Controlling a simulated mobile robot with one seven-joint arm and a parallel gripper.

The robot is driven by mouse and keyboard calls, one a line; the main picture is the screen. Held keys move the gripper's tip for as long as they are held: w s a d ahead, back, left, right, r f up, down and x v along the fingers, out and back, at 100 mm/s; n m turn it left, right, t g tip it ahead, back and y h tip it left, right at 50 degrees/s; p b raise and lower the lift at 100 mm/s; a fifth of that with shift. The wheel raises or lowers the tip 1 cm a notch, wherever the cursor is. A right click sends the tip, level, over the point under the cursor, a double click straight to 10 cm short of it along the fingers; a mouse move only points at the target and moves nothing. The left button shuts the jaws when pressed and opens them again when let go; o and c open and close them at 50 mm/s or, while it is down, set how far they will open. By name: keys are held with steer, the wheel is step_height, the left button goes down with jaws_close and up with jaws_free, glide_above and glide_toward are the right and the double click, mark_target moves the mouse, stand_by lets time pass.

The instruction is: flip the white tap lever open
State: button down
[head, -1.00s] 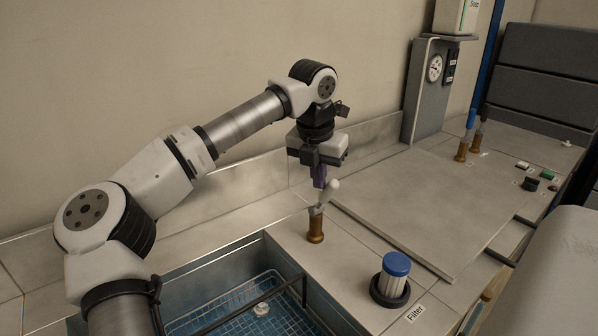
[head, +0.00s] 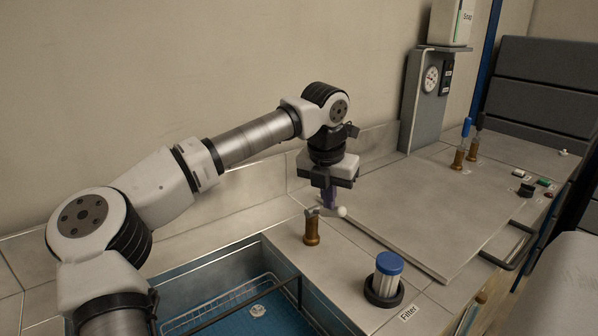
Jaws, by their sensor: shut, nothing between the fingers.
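The tap with the white lever stands on the counter right of the sink, with an upright brass body (head: 312,231). Its white lever (head: 340,211) lies about level, its rounded end pointing right. My gripper (head: 328,204) points down, its purple fingers shut and empty. The fingertips are at the lever, between the tap body and the lever's rounded end. They partly cover the lever's middle, and I cannot tell if they touch it.
A blue-capped filter (head: 388,277) stands in a dark ring in front. The sink (head: 215,300) holds a wire rack. Two more brass taps (head: 458,159), one blue-levered and one dark-levered, stand at the back right near a gauge panel (head: 427,95). A flat board (head: 440,205) lies between.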

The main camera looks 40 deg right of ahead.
steer(key=shift+s+a+f, duration=0.15)
steer(key=shift+s+f, duration=0.45)
steer(key=shift+f, duration=0.1)
steer(key=shift+r, duration=0.1)
steer(key=s+a+v, duration=0.1)
steer(key=s+v, duration=0.1)
steer(key=v, duration=1)
steer(key=shift+s+a, duration=0.15)
steer(key=shift+s, duration=0.15)
